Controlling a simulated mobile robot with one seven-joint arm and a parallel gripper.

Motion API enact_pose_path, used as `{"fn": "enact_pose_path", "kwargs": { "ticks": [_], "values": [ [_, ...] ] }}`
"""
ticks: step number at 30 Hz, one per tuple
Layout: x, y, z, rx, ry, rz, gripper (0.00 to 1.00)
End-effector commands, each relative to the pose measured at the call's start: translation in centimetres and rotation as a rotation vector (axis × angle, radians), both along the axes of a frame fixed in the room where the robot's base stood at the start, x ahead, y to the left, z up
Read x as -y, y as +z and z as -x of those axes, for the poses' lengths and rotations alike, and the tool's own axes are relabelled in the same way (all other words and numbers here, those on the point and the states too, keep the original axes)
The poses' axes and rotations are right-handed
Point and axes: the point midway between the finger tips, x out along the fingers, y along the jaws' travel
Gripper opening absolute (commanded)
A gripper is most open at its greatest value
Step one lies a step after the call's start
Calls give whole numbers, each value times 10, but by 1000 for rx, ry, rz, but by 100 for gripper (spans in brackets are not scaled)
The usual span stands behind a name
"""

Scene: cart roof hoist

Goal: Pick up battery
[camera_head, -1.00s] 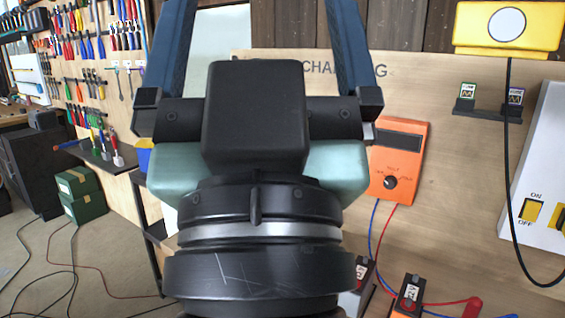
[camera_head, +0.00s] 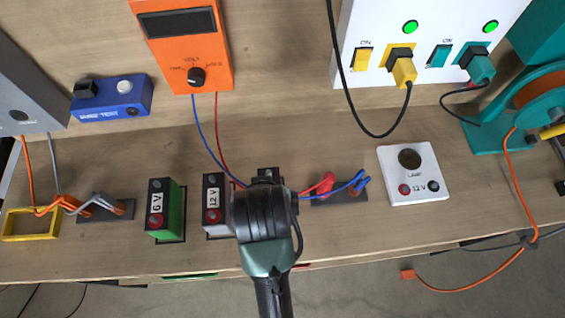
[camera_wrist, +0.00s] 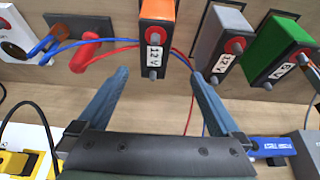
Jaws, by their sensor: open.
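An orange-topped 12 V battery (camera_wrist: 157,38) stands ahead of my open gripper (camera_wrist: 160,74) in the wrist view, lined up with the gap between the fingers. The fingers look empty, with the battery just beyond their tips. A grey 12 V battery (camera_wrist: 222,46) and a green 6 V battery (camera_wrist: 281,50) stand beside it. In the head view, the green battery (camera_head: 168,210) and grey battery (camera_head: 215,205) are left of my arm. The orange battery and my fingertips are hidden there behind my wrist.
A lamp box (camera_head: 412,175) and a dark holder with red and blue plugs (camera_head: 338,196) are to the right. An orange multimeter (camera_head: 185,45) hangs behind with wires trailing down. A yellow frame (camera_head: 30,224) lies at the left. Bare bench shows along the front edge.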

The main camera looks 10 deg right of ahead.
Motion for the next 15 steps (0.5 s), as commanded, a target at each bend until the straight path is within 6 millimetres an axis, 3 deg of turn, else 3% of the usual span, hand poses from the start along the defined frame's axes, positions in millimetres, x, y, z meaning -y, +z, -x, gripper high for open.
{"fn": "enact_pose_path", "kwargs": {
  "ticks": [3, 15],
  "values": [
    [1, -12, 3, -28, -1, 2, 100],
    [2, -69, -22, -21, -1, 2, 100]
  ]
}}
